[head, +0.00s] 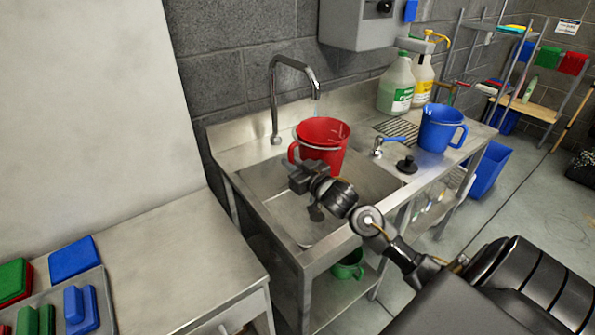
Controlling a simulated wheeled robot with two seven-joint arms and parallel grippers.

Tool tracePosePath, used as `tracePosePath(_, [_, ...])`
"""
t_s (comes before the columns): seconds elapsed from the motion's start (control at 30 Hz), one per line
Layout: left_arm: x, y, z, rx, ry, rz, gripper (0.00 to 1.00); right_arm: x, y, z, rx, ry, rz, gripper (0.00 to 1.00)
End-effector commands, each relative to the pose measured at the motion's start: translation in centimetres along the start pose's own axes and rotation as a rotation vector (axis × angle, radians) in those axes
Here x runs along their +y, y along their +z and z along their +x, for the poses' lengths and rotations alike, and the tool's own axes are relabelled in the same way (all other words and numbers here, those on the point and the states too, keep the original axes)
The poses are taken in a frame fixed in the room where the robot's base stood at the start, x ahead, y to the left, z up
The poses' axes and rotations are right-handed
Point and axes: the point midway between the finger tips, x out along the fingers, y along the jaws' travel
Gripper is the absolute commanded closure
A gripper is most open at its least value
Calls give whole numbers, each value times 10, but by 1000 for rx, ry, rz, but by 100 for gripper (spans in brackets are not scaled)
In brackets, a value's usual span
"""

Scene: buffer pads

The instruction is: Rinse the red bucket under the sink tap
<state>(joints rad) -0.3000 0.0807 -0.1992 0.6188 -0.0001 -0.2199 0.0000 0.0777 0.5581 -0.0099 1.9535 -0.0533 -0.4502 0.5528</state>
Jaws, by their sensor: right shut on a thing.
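The red bucket (327,149) is upright over the sink basin (290,212), with its open top below the spout of the metal tap (276,98). A pale wire handle crosses its front, and a red side grip shows on its left. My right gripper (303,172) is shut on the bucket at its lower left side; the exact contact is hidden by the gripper. My left gripper is not in view.
A blue jug (440,128) stands on the right counter near a black stopper (407,164) and a blue-handled valve (390,140). Soap jugs (397,85) stand behind. A green bucket (348,265) is below the sink. The left table (165,265) has free room.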

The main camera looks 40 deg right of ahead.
Motion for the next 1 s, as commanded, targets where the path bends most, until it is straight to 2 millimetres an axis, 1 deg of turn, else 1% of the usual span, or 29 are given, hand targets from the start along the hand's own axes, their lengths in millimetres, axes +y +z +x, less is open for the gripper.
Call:
tracePosePath(0.03, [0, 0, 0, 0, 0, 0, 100, 2, -1, 7, 2, 0, 0, 100])
tracePosePath(0.2, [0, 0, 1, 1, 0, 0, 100, 8, -1, 28, 3, 0, 0, 100])
tracePosePath(0.5, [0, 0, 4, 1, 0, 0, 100, 16, -1, 55, 3, 0, 0, 100])
tracePosePath(0.7, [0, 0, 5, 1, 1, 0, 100, 17, -1, 63, 2, -1, 0, 100])
tracePosePath(1.0, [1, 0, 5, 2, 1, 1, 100, 18, -1, 64, 2, -1, -1, 100])
